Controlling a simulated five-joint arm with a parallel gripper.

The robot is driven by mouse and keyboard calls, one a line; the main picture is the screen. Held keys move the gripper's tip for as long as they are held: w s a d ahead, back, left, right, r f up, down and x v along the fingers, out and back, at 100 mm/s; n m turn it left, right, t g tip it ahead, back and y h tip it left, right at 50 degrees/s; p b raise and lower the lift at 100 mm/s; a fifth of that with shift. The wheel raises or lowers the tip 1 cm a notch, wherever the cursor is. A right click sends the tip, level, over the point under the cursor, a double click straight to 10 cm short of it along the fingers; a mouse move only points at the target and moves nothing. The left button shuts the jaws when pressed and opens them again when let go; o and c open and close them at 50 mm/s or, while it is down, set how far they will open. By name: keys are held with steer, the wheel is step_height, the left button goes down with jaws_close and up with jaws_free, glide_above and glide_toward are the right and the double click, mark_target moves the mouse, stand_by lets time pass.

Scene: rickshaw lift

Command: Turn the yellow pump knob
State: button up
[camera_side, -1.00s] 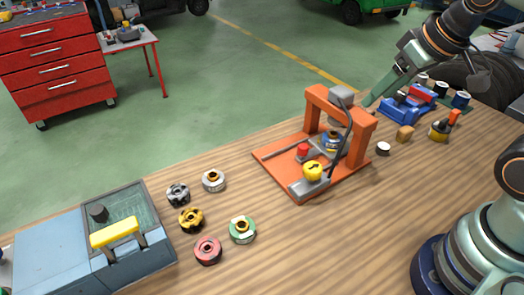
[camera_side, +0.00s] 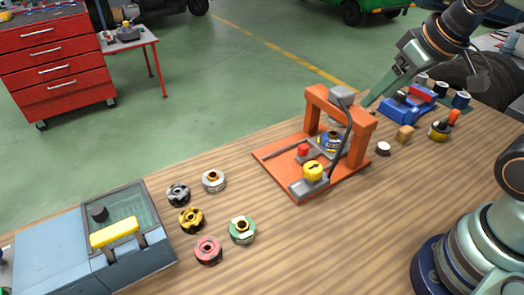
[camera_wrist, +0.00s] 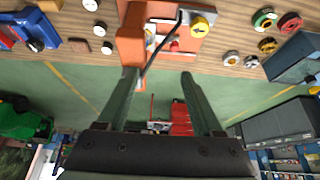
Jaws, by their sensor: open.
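The yellow pump knob (camera_side: 313,171) has a dark arrow on top and sits at the front corner of the orange press (camera_side: 361,148). The knob also shows near the top of the wrist view (camera_wrist: 199,26). My gripper (camera_wrist: 158,78) is open, with nothing between its two long green fingers. In the side view my gripper (camera_side: 373,102) is behind and to the right of the press, above the table and apart from the knob. Its fingertips are partly hard to make out behind the press's right post. A black hose runs down the press beside the knob.
A red button (camera_side: 303,150) and a blue-ringed part (camera_side: 330,140) are on the press. Several ring-shaped parts (camera_side: 241,230) lie to the left, near a grey box with a yellow handle (camera_side: 115,233). A wooden block (camera_side: 405,133) and white-topped disc (camera_side: 383,148) lie right. The front table area is clear.

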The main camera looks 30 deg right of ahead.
steer(key=shift+o, duration=0.5)
steer(key=n+g, duration=0.6)
steer(key=n, duration=1.5)
glide_toward(313, 167)
step_height(313, 167, down, 9)
steer(key=shift+s+r, duration=0.1)
steer(key=shift+s, duration=0.05)
jaws_close()
